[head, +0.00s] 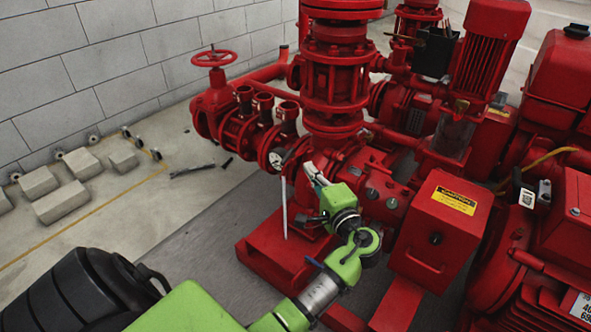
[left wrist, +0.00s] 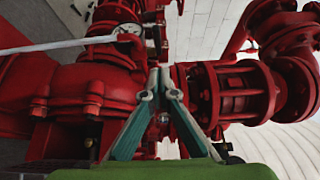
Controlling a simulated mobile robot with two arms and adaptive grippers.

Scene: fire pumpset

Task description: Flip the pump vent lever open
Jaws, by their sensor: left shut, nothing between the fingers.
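The red pump (head: 365,165) stands in the middle of the head view, and its red casing also fills much of the left wrist view (left wrist: 90,85). My left gripper (head: 311,172) is at the near side of the pump casing, its fingers pointing up and to the left. In the left wrist view the tips of my left gripper (left wrist: 161,72) meet in front of the red casing, with nothing between them. I cannot make out the vent lever for certain; the fingers and wrist may hide part of it. My right gripper is not in view.
A thin pale rod (head: 284,203) hangs beside a round gauge (head: 277,158), left of my gripper. A red control box (head: 443,232) with a yellow label stands close on the right. A red handwheel (head: 214,58) is at the back left. Open floor (head: 150,205) lies left.

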